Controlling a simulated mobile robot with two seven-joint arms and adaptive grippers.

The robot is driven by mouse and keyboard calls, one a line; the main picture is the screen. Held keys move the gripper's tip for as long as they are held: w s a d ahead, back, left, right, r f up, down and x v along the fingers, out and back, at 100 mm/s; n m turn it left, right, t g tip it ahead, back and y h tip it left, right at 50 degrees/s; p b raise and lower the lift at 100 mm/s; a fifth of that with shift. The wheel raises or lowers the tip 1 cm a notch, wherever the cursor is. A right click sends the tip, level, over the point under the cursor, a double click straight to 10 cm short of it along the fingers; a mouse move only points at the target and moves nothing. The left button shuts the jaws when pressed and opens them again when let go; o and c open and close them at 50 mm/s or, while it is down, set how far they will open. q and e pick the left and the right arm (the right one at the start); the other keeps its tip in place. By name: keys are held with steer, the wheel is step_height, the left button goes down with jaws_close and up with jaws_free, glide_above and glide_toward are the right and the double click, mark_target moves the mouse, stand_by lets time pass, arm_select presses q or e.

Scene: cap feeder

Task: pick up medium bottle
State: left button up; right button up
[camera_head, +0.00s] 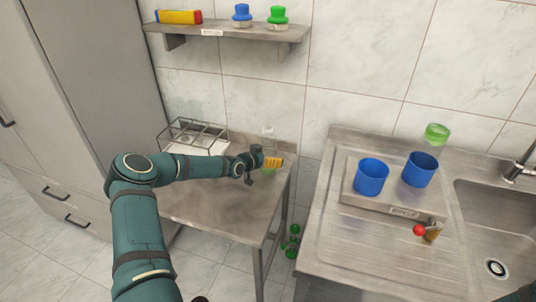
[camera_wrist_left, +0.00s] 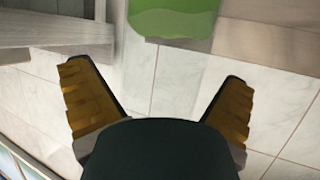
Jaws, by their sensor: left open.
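A clear bottle (camera_head: 268,131) stands at the back right of the left metal table, partly hidden behind my left gripper. Some green shows low on it, beside the fingers. My left gripper (camera_head: 274,163) is open, its yellow fingers in front of the bottle. In the left wrist view, a green, clear-edged body (camera_wrist_left: 172,18), likely this bottle, shows at the top edge, beyond the open, empty fingers (camera_wrist_left: 158,92). Most of it is cut off there. I cannot tell whether the fingers touch it. My right gripper is not in view.
A wire rack (camera_head: 193,132) stands at the table's back left. Right, the sink counter (camera_head: 352,254) bears two blue cups (camera_head: 371,177) and a green container (camera_head: 437,133).

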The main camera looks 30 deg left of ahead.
mark_target(268, 128)
arm_select(q)
steer(key=c, duration=0.9)
steer(key=shift+c, duration=0.2)
step_height(268, 128, up, 10)
steer(key=shift+f+p, duration=0.2)
steer(key=shift+p, duration=0.2)
step_height(268, 128, up, 6)
steer(key=shift+f+p, duration=0.15)
steer(key=shift+p, duration=1.1)
steer(key=shift+f, duration=0.15)
